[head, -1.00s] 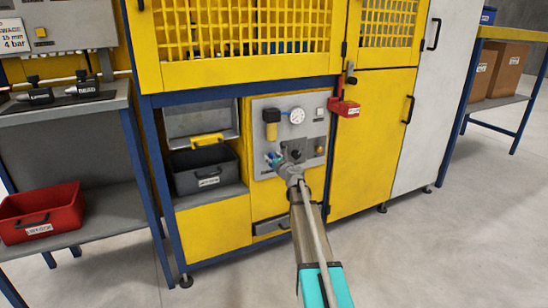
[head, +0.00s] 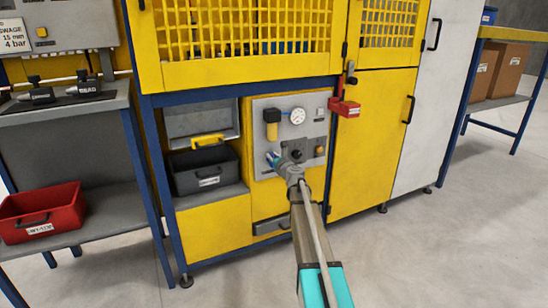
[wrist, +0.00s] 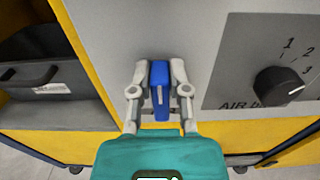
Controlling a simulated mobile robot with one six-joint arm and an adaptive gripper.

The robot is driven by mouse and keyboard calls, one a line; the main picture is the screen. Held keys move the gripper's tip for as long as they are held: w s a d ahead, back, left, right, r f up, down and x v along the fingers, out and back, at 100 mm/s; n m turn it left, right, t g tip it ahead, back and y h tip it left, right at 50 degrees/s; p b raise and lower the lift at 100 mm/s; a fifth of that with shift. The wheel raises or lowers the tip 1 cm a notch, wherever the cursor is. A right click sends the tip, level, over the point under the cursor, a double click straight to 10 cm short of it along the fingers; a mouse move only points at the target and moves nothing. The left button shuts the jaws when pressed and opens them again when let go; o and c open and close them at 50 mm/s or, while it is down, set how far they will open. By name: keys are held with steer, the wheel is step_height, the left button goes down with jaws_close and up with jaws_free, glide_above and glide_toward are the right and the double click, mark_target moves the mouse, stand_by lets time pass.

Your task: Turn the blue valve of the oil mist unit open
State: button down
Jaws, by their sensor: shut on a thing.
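The blue valve (wrist: 160,86) shows in the middle of the wrist view, on the grey panel (wrist: 195,30) of the oil mist unit. My gripper (wrist: 161,80) is shut on the blue valve, one finger on each side of it. The valve's handle points roughly up and down in the wrist view, with a pale mark on its face. In the head view my gripper (head: 273,158) is at the panel's lower left, and the valve is mostly hidden by it.
A black knob (wrist: 279,87) with a numbered scale is right of the valve. A dark grey bin (head: 205,172) stands in the opening left of the panel. A red bin (head: 42,212) is farther left.

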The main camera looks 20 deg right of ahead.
mark_target(265, 160)
steer(key=shift+n, duration=0.3)
steer(key=n, duration=0.4)
steer(key=a+f+n+b, duration=0.1)
steer(key=n, duration=0.3)
steer(key=a+n, duration=0.1)
steer(key=n, duration=0.4)
steer(key=shift+f+b, duration=0.3)
steer(key=n, duration=0.4)
steer(key=shift+s+a+f+b, duration=0.1)
steer(key=shift+f+b, duration=0.25)
steer(key=shift+n, duration=0.3)
steer(key=c, duration=0.6)
jaws_free()
